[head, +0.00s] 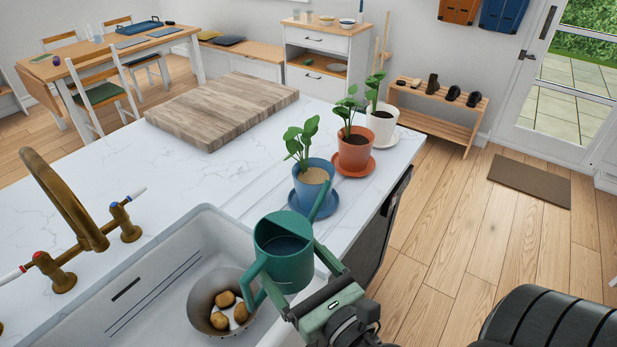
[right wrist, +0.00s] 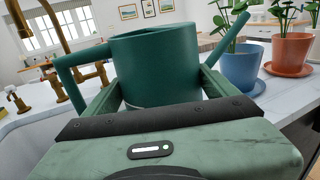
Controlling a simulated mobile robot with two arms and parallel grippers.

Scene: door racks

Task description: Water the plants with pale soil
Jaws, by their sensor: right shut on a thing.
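My right gripper (head: 297,276) is shut on the body of the green watering can (head: 283,243), at the sink's right end. The can is about upright, with dark water inside; it also fills the right wrist view (right wrist: 155,60). Its spout points toward the blue pot (head: 313,186), overlapping its lower right side in the head view. I see no water flowing. The blue pot holds pale, sandy soil (head: 310,174) and stands on a blue saucer. Behind it, the terracotta pot (head: 354,151) and the white pot (head: 382,126) hold dark soil. My left gripper is not in view.
The white sink (head: 160,290) holds a grey colander (head: 203,297) with several potatoes. A brass tap (head: 65,200) rises at the left. A wooden board (head: 222,108) lies on the white counter (head: 130,185). The counter's right edge runs close beside the pots.

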